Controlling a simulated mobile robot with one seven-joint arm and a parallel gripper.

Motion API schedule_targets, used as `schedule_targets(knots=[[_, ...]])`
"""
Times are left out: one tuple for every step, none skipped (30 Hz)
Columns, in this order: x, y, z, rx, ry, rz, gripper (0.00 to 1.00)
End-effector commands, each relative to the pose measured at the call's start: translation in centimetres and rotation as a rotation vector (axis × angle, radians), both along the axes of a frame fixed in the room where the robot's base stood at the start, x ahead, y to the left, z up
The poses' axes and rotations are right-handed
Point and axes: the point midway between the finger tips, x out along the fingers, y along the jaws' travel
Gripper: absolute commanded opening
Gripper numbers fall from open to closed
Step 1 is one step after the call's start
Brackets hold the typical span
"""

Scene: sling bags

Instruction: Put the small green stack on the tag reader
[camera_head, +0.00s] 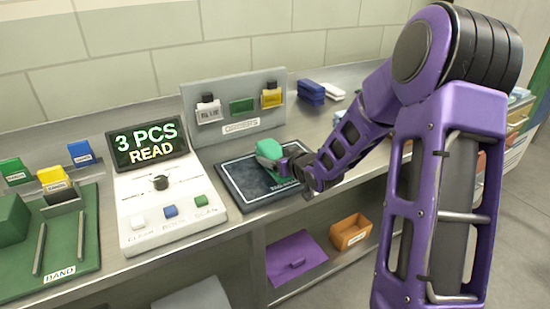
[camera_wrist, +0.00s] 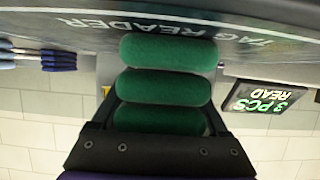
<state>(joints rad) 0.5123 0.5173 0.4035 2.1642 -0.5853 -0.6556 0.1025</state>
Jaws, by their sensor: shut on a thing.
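The small green stack (camera_head: 269,150) is held at my gripper (camera_head: 298,168), over the black tag reader (camera_head: 236,186). In the wrist view the stack (camera_wrist: 166,87) shows as three rounded dark green pieces side by side. My gripper is shut on it, and its dark body crosses the lower part of that view. The tag reader's lettered surface (camera_wrist: 80,30) lies right behind the stack there. I cannot tell whether the stack touches it. My gripper partly hides the stack in the head view.
A console (camera_head: 165,200) left of the reader has a screen (camera_head: 147,146) showing "3 PCS READ". A grey rack (camera_head: 222,88) with tagged items stands behind the reader. A green board (camera_head: 75,250) is far left. Blue and white stacks (camera_head: 311,92) lie at the back right.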

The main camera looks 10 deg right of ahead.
Motion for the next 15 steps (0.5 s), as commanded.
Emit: schedule_targets(knots=[[0.00, 0.01, -0.14, 0.000, 0.000, 0.000, 0.81], [-0.01, 0.01, -0.09, 0.000, 0.000, 0.000, 0.86], [-0.01, 0.01, -0.09, 0.000, 0.000, 0.000, 0.94], [-0.01, 0.01, -0.09, 0.000, 0.000, 0.000, 0.99], [-0.01, 0.01, -0.09, 0.000, 0.000, 0.000, 1.00], [-0.01, 0.01, -0.09, 0.000, 0.000, 0.000, 1.00], [-0.01, 0.01, -0.09, 0.000, 0.000, 0.000, 1.00], [-0.01, 0.01, -0.09, 0.000, 0.000, 0.000, 1.00], [-0.01, 0.01, -0.09, 0.000, 0.000, 0.000, 1.00], [-0.01, 0.01, -0.09, 0.000, 0.000, 0.000, 1.00], [-0.01, 0.01, -0.04, 0.000, 0.000, 0.000, 1.00], [0.00, 0.01, 0.08, 0.000, 0.000, 0.000, 1.00], [-0.01, 0.01, 0.23, 0.000, 0.000, 0.000, 1.00], [0.00, 0.01, 0.43, 0.000, 0.000, 0.000, 1.00], [-0.25, -0.12, 0.56, 0.000, 0.000, -0.001, 1.00]])
